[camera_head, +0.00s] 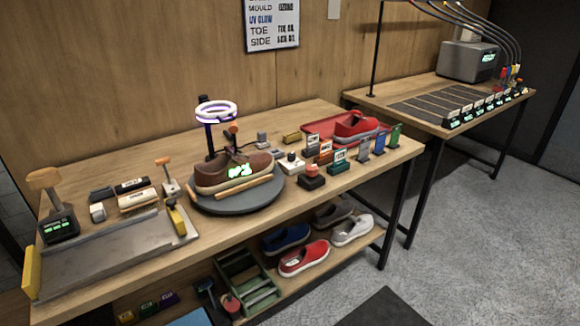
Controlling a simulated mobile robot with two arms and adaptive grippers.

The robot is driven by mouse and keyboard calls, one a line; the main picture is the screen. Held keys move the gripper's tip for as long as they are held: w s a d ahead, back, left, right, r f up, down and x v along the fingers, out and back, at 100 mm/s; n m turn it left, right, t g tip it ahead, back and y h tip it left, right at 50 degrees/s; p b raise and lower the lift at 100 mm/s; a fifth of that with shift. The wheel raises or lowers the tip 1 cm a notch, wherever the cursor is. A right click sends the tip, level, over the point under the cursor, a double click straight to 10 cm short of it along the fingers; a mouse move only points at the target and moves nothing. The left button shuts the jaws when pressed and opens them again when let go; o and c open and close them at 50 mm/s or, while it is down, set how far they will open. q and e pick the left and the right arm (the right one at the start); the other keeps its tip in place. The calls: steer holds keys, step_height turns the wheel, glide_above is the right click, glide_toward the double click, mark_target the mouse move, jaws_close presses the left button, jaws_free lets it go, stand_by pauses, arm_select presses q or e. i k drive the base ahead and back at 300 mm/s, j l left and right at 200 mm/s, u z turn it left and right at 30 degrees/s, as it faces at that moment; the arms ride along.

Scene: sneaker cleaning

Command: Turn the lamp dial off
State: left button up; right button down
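A ring lamp (217,112) glows white-violet on a dark post at the back of the wooden workbench (320,112). It stands above a brown sneaker (222,170) on a round grey turntable (238,201). Green glowing marks show on the sneaker's side. A small grey box with a knob (262,140) sits right of the lamp, and a pale box with a dark knob (291,163) sits nearer the front. I cannot tell which of these, if either, is the lamp dial. Neither of my grippers is in view.
A red tray (318,128) holds a red shoe (356,127). Small labelled blocks and a red-topped button (312,176) crowd the bench's right side. A metal tray (110,252) fills the left. Several shoes sit on the lower shelf. Grey floor is open at the right.

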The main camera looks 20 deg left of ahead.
mark_target(291, 156)
steer(key=i+l+u, duration=0.35)
steer(key=i+l, duration=0.4)
steer(key=l, duration=0.15)
